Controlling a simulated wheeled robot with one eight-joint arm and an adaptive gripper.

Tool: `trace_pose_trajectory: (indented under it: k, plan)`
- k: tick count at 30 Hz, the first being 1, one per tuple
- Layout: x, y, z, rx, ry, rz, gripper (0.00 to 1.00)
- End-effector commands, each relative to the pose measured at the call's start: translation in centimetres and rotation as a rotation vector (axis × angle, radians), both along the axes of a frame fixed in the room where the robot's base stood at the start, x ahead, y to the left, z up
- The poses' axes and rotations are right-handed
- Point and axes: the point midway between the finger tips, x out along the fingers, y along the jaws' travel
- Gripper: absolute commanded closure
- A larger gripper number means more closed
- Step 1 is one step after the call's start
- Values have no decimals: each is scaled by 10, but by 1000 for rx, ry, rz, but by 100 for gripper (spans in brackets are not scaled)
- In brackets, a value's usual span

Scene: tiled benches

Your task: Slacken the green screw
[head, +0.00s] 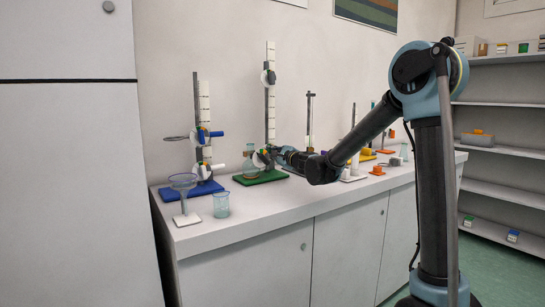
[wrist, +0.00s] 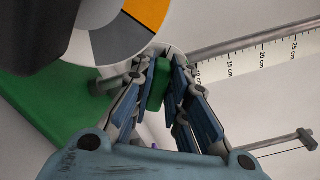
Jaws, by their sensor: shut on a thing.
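The green screw (wrist: 157,86) shows between the two fingers of my gripper (wrist: 160,68) in the wrist view. My gripper is shut on it, and the fingers hide part of it. A round dial with grey, white and orange sectors (wrist: 122,36) is just beyond the fingertips. The green base (wrist: 38,112) of the stand lies to the left in the wrist view. In the head view my gripper (head: 268,155) is at the lower part of the green-based stand (head: 262,179), whose rod and scale (head: 270,110) rise upright. The screw is too small to make out there.
A blue-based stand (head: 193,190) with a ring and a blue knob stands to the left. A funnel on a white-footed holder (head: 184,181) and a beaker (head: 221,204) are near the bench's front edge. More stands crowd the bench to the right, behind my arm.

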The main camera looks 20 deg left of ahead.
Motion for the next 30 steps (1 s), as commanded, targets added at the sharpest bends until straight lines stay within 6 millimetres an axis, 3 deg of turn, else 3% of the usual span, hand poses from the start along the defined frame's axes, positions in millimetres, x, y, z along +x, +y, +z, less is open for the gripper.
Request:
trace_pose_trajectory:
  k: [20,21,23,30]
  plan:
    - [2,-1,-2,-142,-164,-7,100]
    - [2,-1,-2,-139,-161,-7,76]
    - [2,-1,-2,-138,-161,-6,62]
    - [0,0,-2,-137,-160,-3,62]
